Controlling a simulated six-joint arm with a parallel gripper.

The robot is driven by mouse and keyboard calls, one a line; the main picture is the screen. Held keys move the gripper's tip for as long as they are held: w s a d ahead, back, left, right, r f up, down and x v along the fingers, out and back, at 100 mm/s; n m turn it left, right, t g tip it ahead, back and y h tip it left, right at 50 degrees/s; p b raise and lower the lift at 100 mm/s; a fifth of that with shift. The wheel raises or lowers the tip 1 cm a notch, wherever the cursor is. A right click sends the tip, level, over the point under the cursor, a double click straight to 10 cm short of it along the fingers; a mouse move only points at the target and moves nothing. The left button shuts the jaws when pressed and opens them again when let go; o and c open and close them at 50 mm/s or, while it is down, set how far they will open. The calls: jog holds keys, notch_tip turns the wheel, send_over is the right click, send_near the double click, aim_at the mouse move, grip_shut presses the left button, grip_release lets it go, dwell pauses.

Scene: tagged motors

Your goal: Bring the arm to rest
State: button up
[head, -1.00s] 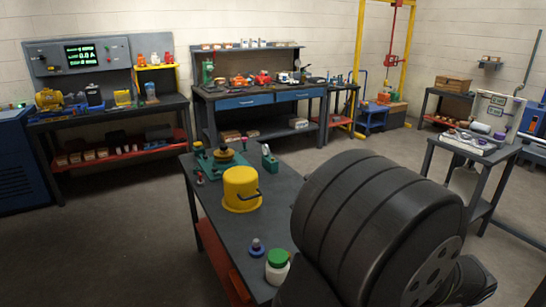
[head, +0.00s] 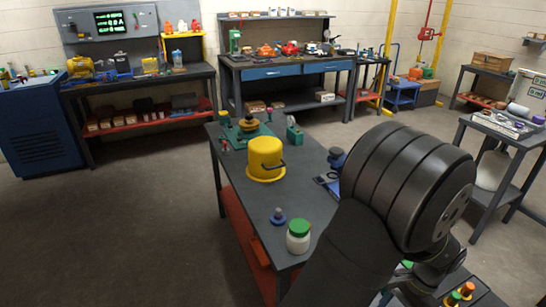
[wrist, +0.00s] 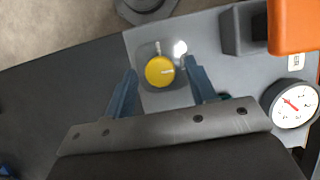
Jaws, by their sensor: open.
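My gripper (wrist: 161,65) shows in the wrist view with its two blue fingers spread wide and nothing held between them. Beyond the gap a round yellow knob or cap (wrist: 159,71) sits on a grey plate; I cannot tell how far below the fingers it is. In the head view my dark arm fills the lower right and hides part of the near bench (head: 312,182). My fingertips cannot be made out there.
A yellow pot (head: 266,158), a white jar with a green lid (head: 298,237) and a small blue knobbed part (head: 278,217) stand on the near bench. In the wrist view a round gauge (wrist: 293,103) and an orange block (wrist: 293,25) lie right of the fingers.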

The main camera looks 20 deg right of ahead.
jog(key=n, duration=0.2)
jog(key=n+g, duration=0.1)
jog(key=n, duration=0.1)
jog(key=shift+w+g, duration=0.2)
jog(key=shift+g, duration=0.1)
jog(key=n+g+h, duration=0.1)
jog(key=n, duration=0.3)
jog(key=shift+a, duration=0.1)
